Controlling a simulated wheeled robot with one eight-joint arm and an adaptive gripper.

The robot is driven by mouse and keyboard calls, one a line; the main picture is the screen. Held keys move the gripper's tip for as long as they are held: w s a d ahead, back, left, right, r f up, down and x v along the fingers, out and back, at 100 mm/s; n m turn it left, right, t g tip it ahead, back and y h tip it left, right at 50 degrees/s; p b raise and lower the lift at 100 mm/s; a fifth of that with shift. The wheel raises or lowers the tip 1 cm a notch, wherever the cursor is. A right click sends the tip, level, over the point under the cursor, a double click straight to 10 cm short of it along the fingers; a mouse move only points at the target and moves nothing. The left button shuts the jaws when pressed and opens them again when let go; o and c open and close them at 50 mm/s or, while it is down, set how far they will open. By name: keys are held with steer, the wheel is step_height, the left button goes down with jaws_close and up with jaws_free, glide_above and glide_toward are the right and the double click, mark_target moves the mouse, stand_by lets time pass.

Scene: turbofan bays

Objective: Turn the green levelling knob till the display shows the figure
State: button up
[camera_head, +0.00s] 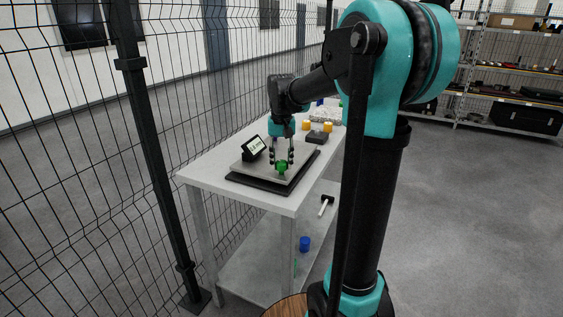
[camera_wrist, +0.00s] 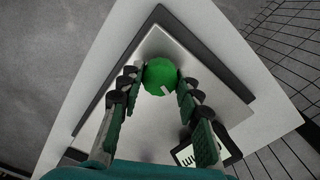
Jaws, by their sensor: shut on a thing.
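The green levelling knob (camera_head: 282,168) stands at the near corner of a grey plate (camera_head: 248,170) on a dark base. It also shows in the wrist view (camera_wrist: 160,74), round, with a short pale mark on its side toward the plate. My gripper (camera_head: 281,162) points down from above and is shut on the knob, one finger on each side of it; the fingers also show in the wrist view (camera_wrist: 158,84). The small black display (camera_head: 253,148) stands tilted on the plate's left side, with lit figures too small to read surely. In the wrist view the display (camera_wrist: 188,154) is partly cut off by a finger.
The plate lies on a white table (camera_head: 205,173). A dark block (camera_head: 317,138) and yellow pieces (camera_head: 328,127) sit farther back. A hammer (camera_head: 326,205) and a blue cylinder (camera_head: 304,243) are on the lower shelf. A wire fence runs along the left; floor is clear at right.

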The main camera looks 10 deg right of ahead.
mark_target(282, 162)
steer(key=m, duration=0.4)
steer(key=shift+m, duration=2)
steer(key=o, duration=1.2)
steer(key=shift+c, duration=0.2)
step_height(282, 162, up, 12)
